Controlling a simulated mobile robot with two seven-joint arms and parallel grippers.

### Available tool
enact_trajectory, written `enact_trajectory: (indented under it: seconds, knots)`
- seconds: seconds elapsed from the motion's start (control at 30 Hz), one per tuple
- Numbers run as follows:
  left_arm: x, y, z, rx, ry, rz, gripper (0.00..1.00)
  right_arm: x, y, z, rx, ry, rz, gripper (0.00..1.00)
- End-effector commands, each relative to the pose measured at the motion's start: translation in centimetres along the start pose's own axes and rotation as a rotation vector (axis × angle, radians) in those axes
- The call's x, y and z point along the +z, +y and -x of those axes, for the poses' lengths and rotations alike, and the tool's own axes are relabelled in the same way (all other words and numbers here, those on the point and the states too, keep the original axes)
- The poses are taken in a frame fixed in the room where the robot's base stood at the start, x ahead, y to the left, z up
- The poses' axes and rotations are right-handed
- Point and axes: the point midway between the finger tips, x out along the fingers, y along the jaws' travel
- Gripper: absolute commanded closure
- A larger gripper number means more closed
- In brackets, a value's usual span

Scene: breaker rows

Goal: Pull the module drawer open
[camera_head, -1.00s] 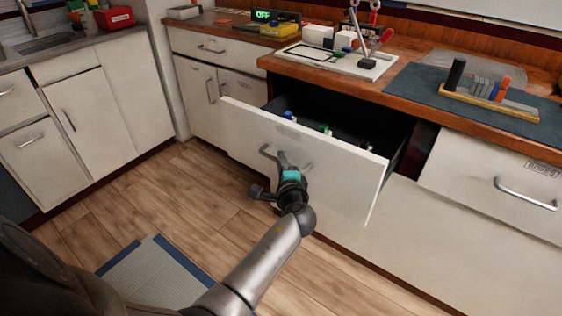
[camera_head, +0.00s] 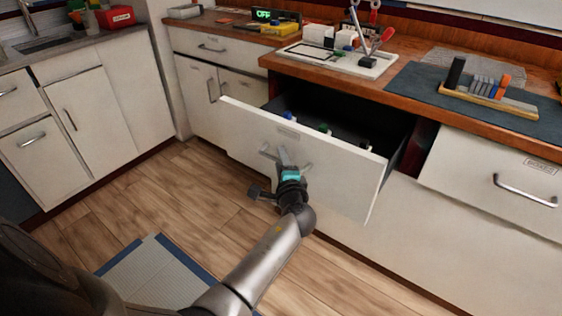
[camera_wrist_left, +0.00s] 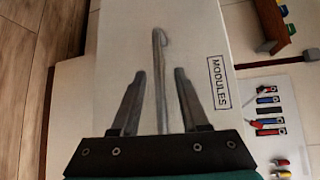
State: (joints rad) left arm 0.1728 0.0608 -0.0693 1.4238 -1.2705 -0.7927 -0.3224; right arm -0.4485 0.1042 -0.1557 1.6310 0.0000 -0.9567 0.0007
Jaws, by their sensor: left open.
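The module drawer (camera_head: 335,170) stands pulled out from under the wooden counter, with several small coloured modules (camera_head: 323,129) partly visible inside. Its white front also shows in the left wrist view (camera_wrist_left: 215,40), with a MODULES label (camera_wrist_left: 219,83). My left gripper (camera_head: 281,158) is at the drawer front, and in the wrist view its two fingers (camera_wrist_left: 157,80) are spread on either side of the metal handle (camera_wrist_left: 159,50), with gaps visible on both sides. In the head view the gripper partly hides the handle. My right gripper is not in view.
The counter above holds a white board (camera_head: 335,60) and a blue-grey mat (camera_head: 415,85) with a rack of modules (camera_head: 488,98). A closed drawer (camera_head: 490,175) is to the right. A grey mat with blue edges (camera_head: 155,275) lies on the wooden floor.

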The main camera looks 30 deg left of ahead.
Motion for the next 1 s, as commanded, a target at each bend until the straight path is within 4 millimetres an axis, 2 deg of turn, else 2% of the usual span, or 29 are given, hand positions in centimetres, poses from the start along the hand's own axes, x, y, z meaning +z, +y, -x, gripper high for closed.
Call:
enact_trajectory:
  seconds: [0.2,0.37,0.7,1.0]
  knots:
    - [0.0,-0.1,0.7,0.0,0.001,0.0,0.55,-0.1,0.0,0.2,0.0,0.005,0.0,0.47]
    - [0.0,-0.1,2.5,0.002,0.001,0.0,0.55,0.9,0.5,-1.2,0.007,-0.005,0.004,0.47]
    - [0.0,-0.1,8.5,0.003,0.001,0.0,0.55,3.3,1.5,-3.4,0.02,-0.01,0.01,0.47]
    - [0.0,0.0,13.7,0.003,0.001,0.0,0.55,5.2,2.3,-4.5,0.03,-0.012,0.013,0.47]
